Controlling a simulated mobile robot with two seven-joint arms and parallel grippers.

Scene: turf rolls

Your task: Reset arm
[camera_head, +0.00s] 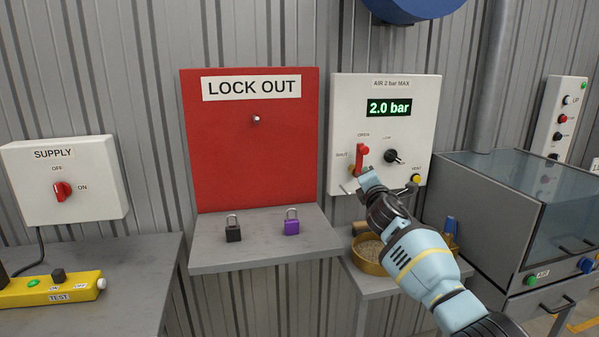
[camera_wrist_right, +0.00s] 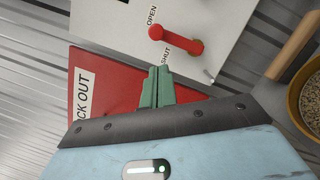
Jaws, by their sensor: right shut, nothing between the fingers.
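My right gripper (camera_head: 362,180) is in front of the lower part of the white AIR panel (camera_head: 410,125). In the right wrist view its green fingers (camera_wrist_right: 158,85) are together and hold nothing, with a gap in the picture between their tips and the red lever (camera_wrist_right: 177,41). The red lever (camera_head: 363,156) stands roughly upright below the OPEN label, and the panel's display reads 2.0 bar. The gripper hides part of the panel's lower edge. My left gripper is in neither view.
A red LOCK OUT board (camera_head: 250,150) has a grey shelf (camera_head: 265,255) with a black padlock (camera_head: 233,231) and a purple padlock (camera_head: 291,223). A white SUPPLY box (camera_head: 95,185) is at left. A yellow bowl of grit (camera_head: 368,262) and a glass-topped cabinet (camera_head: 480,190) are at right.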

